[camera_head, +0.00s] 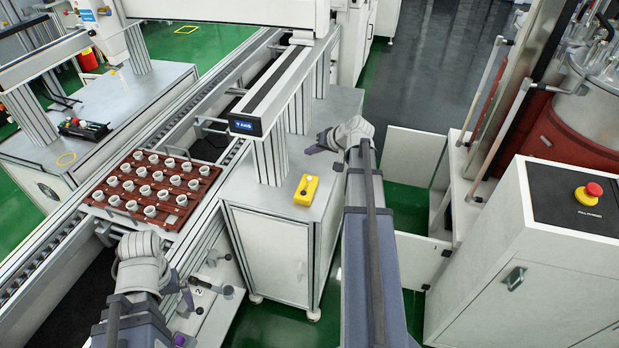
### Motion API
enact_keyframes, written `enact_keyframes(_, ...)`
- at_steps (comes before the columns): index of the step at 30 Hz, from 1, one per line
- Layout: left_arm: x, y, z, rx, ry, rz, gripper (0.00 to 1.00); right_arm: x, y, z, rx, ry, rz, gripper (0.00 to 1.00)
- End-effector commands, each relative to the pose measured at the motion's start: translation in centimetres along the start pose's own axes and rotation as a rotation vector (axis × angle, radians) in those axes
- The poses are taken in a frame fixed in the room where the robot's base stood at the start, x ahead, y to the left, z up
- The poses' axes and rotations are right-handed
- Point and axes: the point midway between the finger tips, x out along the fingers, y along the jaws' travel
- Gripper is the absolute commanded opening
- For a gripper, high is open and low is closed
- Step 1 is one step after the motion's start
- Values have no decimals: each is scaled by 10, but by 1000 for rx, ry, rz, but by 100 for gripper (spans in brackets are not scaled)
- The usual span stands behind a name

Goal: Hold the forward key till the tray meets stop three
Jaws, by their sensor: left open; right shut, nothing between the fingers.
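The reddish-brown tray (103,205) carries rows of small white pots and sits on the conveyor (38,262) at the left. A yellow control box (306,190) lies on the grey cabinet top; the markings on its keys are too small to read. My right gripper (318,146) is shut and empty, above and beyond the yellow box in the picture, apart from it. My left gripper (184,318) is open at the lower left, below the tray in the picture. A plate with small levers and a "2" label (198,291) shows beside it. I cannot make out stop three.
A gantry beam (262,105) on posts stands behind the yellow box. A white cabinet with a red emergency button (593,189) is at the right. A side table (110,105) stands left of the conveyor. Green floor is open between the cabinets.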

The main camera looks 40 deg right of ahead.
Motion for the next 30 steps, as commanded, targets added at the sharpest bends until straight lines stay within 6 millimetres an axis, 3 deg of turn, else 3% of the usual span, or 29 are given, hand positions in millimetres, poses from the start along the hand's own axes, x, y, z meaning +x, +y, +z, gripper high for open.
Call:
enact_keyframes(8,2,0,0,0,0,0,100,2,1,2,-1,-2,0,0)
enact_keyframes(14,15,1,-1,0,0,0,100,11,7,8,-1,-2,0,0)
enact_keyframes(30,82,8,-5,0,0,0,100,58,41,42,-1,-2,0,0)
